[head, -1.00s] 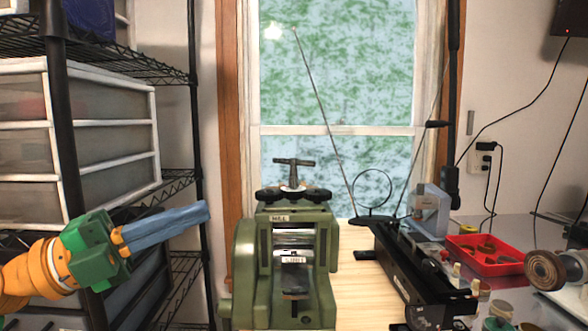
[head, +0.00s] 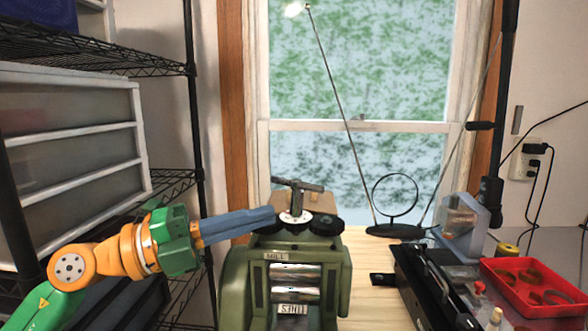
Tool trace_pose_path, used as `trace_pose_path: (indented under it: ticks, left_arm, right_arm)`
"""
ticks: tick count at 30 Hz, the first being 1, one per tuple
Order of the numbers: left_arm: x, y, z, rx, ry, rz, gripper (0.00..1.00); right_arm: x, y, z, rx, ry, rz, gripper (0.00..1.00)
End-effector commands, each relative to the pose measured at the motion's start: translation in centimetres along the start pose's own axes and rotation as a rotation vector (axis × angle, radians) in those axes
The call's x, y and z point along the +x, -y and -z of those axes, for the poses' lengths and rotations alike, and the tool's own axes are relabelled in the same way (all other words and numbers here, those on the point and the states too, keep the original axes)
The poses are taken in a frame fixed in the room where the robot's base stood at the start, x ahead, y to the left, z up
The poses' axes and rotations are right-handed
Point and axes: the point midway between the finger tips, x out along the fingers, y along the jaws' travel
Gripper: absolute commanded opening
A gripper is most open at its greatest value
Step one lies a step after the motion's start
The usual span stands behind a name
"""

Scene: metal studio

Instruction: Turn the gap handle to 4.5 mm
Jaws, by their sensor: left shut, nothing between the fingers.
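The green rolling mill (head: 245,285) stands on the wooden bench, with a label reading MILL above its shiny rollers (head: 291,280). The T-shaped gap handle (head: 298,188) rises from a pale round dial (head: 295,217) on top of the mill, between dark round knobs. My left gripper (head: 272,217) comes in from the left with blue-grey fingers, shut and empty. Its tips are close to the handle's post at the dial's left side; I cannot tell if they touch. Marks on the dial are too small to read. My right gripper is not in view.
A black wire shelf with drawer units (head: 75,160) stands on the left, behind my left arm. A thin stand with a ring (head: 396,230) is behind the mill. A black bench tool (head: 430,290) and a red tray (head: 535,285) lie to the right.

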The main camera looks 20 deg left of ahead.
Motion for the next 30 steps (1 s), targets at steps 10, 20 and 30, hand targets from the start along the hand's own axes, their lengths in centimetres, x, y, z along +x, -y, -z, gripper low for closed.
trace_pose_path:
  ticks: [10,20,30]
  left_arm:
    - [5.9,0.7,-1.9,-0.002,0.000,0.006,0.00]
    - [6.8,0.0,-2.8,0.002,0.000,0.001,0.00]
    - [8.1,0.7,-3.3,-0.002,-0.001,-0.001,0.00]
  right_arm:
    - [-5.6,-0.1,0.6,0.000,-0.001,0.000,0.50]
    - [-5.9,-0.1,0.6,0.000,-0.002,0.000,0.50]
    - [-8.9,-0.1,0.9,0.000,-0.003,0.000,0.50]
